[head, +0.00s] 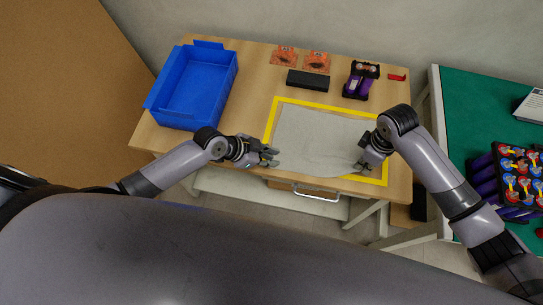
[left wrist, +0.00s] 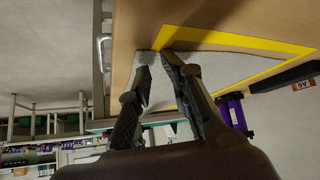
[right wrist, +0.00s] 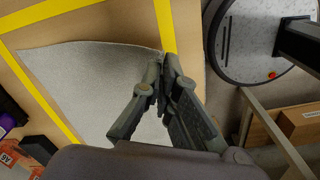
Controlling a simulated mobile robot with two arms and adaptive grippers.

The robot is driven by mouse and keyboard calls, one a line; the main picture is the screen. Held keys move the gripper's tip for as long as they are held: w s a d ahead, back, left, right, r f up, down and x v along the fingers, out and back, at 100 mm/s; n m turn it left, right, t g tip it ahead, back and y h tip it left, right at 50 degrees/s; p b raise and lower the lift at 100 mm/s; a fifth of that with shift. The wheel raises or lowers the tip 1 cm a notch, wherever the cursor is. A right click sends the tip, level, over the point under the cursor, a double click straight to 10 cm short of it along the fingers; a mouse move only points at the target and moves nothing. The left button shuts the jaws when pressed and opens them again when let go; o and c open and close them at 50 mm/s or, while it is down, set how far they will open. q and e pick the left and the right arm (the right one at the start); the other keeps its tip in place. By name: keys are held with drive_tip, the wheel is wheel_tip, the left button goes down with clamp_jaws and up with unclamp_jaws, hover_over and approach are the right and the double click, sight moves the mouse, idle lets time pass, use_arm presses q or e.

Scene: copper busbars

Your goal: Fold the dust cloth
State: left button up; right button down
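The grey dust cloth (head: 318,140) lies spread on the wooden table, mostly inside a yellow outline (head: 330,107). Its near edge bows toward the table's front edge. My left gripper (head: 275,157) is at the cloth's near left corner; in the left wrist view its fingertips (left wrist: 157,64) stand apart with cloth (left wrist: 222,68) behind and between them. My right gripper (head: 361,168) is at the near right corner. In the right wrist view its fingertips (right wrist: 164,60) are closed together on the cloth's corner, and the cloth (right wrist: 90,80) stretches away from them.
A blue bin (head: 195,88) stands at the table's left. A black block (head: 308,80), orange pieces (head: 285,55) and a purple-and-black part (head: 361,80) lie behind the cloth. A green table (head: 465,110) with a loaded rack (head: 520,170) stands at the right.

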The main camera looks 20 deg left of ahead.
use_arm(q)
drive_tip(key=shift+o, duration=1.3)
drive_tip(key=shift+w+a+f, duration=0.1)
drive_tip(key=shift+a+f, duration=0.05)
drive_tip(key=shift+f, duration=0.05)
use_arm(e)
drive_tip(key=shift+w+f, duration=0.1)
use_arm(q)
drive_tip(key=o, duration=0.4)
drive_tip(key=shift+r, duration=0.15)
drive_tip(key=shift+c, duration=0.2)
drive_tip(key=shift+w, duration=0.1)
use_arm(e)
drive_tip(key=c, duration=2.3)
unclamp_jaws()
drive_tip(key=o, duration=0.5)
drive_tip(key=shift+o, duration=0.2)
drive_tip(key=o, duration=0.6)
drive_tip(key=shift+c, duration=0.2)
drive_tip(key=o, duration=0.7)
